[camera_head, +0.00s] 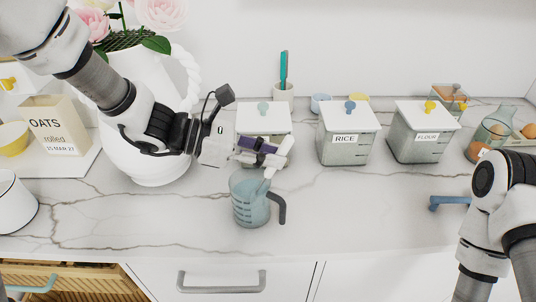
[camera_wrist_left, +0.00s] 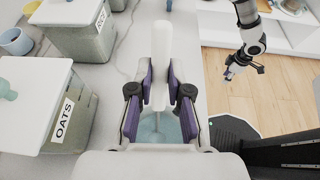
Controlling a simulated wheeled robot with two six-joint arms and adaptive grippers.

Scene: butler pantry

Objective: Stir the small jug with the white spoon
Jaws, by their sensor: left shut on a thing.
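The small jug (camera_head: 250,206) is blue-grey and translucent with a dark handle on its right, upright on the marble counter. My left gripper (camera_head: 264,153) is above it, shut on the white spoon (camera_head: 268,173). The spoon points down into the jug's mouth; its lower end is hidden by the jug. In the left wrist view the spoon (camera_wrist_left: 162,60) stands between the purple finger pads (camera_wrist_left: 161,88), with part of the jug (camera_wrist_left: 155,130) below. My right gripper (camera_wrist_left: 235,70) shows small in the left wrist view, apparently away from the counter; its jaws are unclear.
A white pitcher of flowers (camera_head: 133,150) stands left of the jug. Canisters marked RICE (camera_head: 347,145) and FLOUR (camera_head: 420,145) line the back. A blue-handled item (camera_head: 448,203) lies by my right arm.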

